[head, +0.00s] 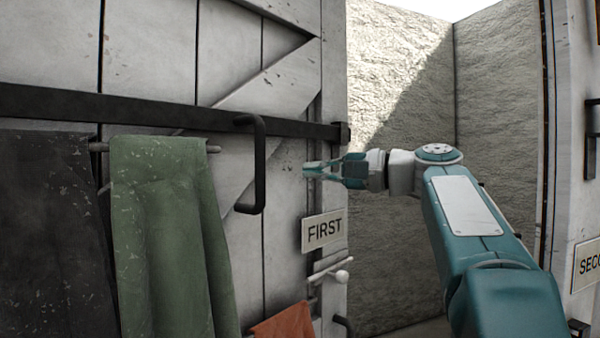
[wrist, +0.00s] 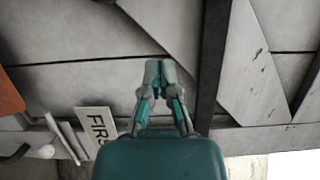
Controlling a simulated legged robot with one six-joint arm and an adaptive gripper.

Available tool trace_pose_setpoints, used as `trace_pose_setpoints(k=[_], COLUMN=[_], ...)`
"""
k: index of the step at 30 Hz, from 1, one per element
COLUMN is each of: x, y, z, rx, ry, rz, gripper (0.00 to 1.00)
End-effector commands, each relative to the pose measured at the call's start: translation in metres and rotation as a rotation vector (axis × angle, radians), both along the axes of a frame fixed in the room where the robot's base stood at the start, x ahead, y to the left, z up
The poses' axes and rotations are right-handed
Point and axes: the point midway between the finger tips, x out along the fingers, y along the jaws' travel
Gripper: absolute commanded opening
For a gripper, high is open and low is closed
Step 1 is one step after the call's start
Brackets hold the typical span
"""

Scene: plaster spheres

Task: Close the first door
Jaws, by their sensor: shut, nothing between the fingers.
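The first door (head: 220,50) is a weathered white plank door with a FIRST sign (head: 323,231), filling the left of the head view. It stands ajar, with an open gap between its right edge and the post at right. A black pull handle (head: 258,165) and a dark iron strap (head: 170,113) are on its face. My gripper (head: 308,169) is shut and empty, in front of the door near its right edge, right of the handle. In the wrist view, the closed fingertips (wrist: 160,68) point at the planks beside the strap (wrist: 213,60); I cannot tell whether they touch.
A green cloth (head: 165,230) and a dark cloth (head: 50,230) hang from a rail on the door. A white knob (head: 341,277) and an orange cloth (head: 283,326) are lower down. Rough stone walls (head: 400,70) show through the gap. A second sign (head: 588,265) is at far right.

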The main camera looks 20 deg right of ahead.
Motion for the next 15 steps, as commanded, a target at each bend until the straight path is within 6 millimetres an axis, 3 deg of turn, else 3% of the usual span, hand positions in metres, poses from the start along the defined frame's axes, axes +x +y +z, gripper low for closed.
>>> trace_pose_setpoints(k=[15], x=[0.061], y=[0.054], z=[-0.002], rx=[0.004], ry=[0.002], rz=[0.002], gripper=[0.0])
